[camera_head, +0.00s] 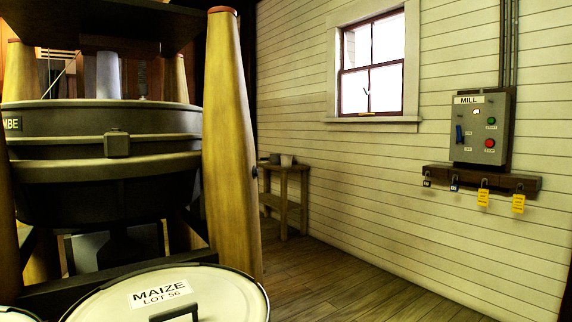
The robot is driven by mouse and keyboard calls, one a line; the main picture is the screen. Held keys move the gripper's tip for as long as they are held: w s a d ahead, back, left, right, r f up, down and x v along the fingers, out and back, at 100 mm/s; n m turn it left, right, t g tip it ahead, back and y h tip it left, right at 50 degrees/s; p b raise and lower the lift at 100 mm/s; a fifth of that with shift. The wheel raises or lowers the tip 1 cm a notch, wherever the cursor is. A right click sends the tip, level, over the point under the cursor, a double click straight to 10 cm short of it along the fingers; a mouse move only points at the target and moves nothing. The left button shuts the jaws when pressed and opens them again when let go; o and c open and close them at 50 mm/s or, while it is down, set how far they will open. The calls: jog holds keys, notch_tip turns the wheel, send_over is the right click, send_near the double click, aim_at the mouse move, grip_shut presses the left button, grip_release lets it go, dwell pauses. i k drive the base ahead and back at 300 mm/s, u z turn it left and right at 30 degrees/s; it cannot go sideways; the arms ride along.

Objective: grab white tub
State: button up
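A small whitish tub (287,160) stands on top of a small wooden table (288,168) against the far wall, right of the thick wooden post. It looks upright, but it is too small to make out in detail. A darker small vessel (274,158) stands close on its left. My gripper is not in view.
A big round mill casing (110,150) and a thick wooden post (230,140) fill the left. A lidded bin marked MAIZE LOT 56 (215,290) is close in front. A mill switch panel (482,130) and hanging tags (483,197) are on the right wall. The wooden floor (340,285) is clear.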

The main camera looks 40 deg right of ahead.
aim_at(286, 160)
jog(key=u, duration=0.05)
jog(key=k, duration=0.5)
jog(key=z, duration=1.3)
jog(key=i, duration=5.8)
jog(key=u, duration=1.15)
jog(key=i, duration=1.7)
jog(key=z, duration=0.05)
